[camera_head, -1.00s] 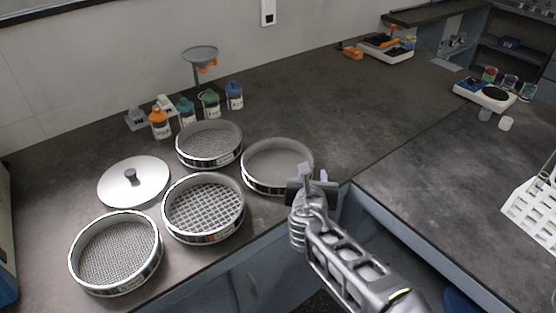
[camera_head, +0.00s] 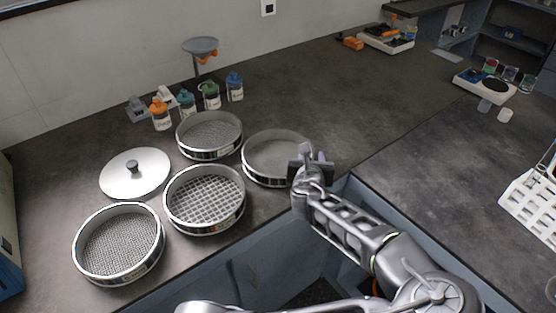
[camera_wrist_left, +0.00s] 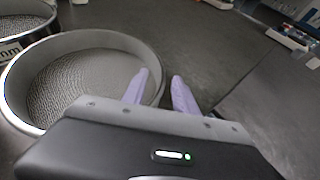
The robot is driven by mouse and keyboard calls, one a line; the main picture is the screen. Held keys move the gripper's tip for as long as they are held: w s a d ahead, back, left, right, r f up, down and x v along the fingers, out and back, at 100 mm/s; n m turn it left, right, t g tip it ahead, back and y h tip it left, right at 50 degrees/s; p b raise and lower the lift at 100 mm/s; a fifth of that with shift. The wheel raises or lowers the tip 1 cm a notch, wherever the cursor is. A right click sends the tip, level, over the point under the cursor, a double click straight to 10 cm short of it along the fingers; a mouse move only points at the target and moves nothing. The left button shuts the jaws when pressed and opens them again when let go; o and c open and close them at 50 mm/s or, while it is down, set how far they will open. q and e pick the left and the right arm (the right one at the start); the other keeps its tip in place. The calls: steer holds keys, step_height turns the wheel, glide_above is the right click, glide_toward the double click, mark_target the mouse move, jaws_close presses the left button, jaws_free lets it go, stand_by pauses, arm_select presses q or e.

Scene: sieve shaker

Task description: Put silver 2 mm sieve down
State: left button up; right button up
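A round silver sieve with a fine mesh (camera_head: 262,178) rests on the dark bench near its front edge; its size label cannot be read. It also shows in the left wrist view (camera_wrist_left: 75,42). My left gripper (camera_head: 314,156) is at its right side. In the left wrist view, the two pale purple fingers (camera_wrist_left: 160,92) stand apart, one on the inner side of the rim and one outside, with a visible gap. Whether either finger touches the rim cannot be told. My right gripper is not in view.
Other sieves stand close by: one behind (camera_head: 209,153), a coarse one (camera_head: 204,228) and one at front left (camera_head: 118,278). A lid (camera_head: 118,178) lies left. Bottles (camera_head: 211,97) and a funnel stand (camera_head: 200,47) are behind.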

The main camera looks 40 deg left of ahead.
arm_select(q)
steer(key=shift+x, duration=0.95)
steer(key=shift+s, duration=0.1)
jaws_close()
steer(key=shift+f, duration=0.1)
stand_by(0.9)
